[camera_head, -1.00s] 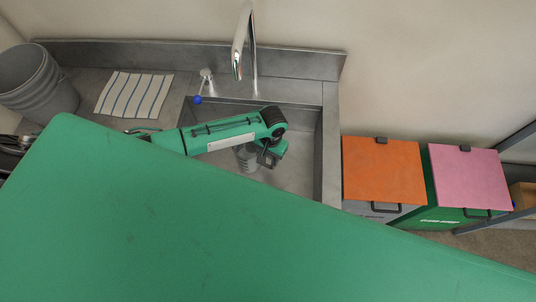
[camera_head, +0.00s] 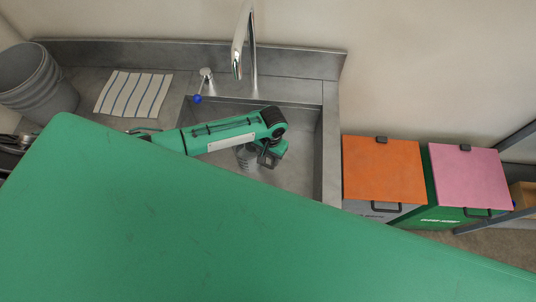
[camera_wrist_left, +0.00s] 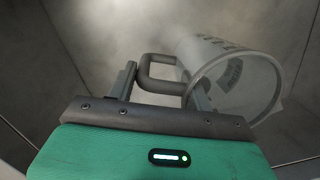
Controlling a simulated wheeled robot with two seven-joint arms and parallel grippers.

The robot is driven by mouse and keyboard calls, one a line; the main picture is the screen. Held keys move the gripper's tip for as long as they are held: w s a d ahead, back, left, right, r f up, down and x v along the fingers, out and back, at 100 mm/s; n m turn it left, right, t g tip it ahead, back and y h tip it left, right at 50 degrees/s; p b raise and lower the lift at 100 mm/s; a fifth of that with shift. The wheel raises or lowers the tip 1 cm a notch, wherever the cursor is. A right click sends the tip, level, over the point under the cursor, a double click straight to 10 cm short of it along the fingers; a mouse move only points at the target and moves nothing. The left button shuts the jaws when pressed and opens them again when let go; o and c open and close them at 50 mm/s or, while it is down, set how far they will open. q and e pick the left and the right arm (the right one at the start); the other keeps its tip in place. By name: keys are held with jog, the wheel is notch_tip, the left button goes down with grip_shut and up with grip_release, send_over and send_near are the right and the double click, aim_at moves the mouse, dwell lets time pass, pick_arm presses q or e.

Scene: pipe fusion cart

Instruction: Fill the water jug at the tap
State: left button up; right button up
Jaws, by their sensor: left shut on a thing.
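The water jug (camera_wrist_left: 240,85) is a clear vessel with dark markings and a grey loop handle (camera_wrist_left: 160,72). My left gripper (camera_wrist_left: 163,88) is shut on the handle, and the jug sits beyond the fingers, to the right in the left wrist view. In the head view, my left gripper (camera_head: 269,156) is inside the sink basin and the jug (camera_head: 245,158) shows only partly below my arm. I cannot tell whether water is in it. The chrome tap (camera_head: 240,45) arches over the back of the sink, above the gripper. A lever with a blue knob (camera_head: 198,99) stands left of it.
The steel sink (camera_head: 304,180) has walls around the gripper. A striped cloth (camera_head: 134,95) and grey stacked buckets (camera_head: 38,82) are on the left counter. An orange-lidded bin (camera_head: 382,168) and a pink-lidded bin (camera_head: 468,176) stand to the right. A large green surface hides the foreground.

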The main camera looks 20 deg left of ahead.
pick_arm(q)
jog(key=shift+f, duration=0.1)
dwell(0.3)
jog(key=o, duration=1.4)
notch_tip(320, 180, up, 14)
jog(key=w+b, duration=0.1)
jog(key=b, duration=0.1)
jog(key=shift+w+d+f+b, duration=0.15)
jog(key=shift+w+d+b, duration=0.05)
jog(key=shift+w+b, duration=0.15)
jog(key=shift+s, duration=0.1)
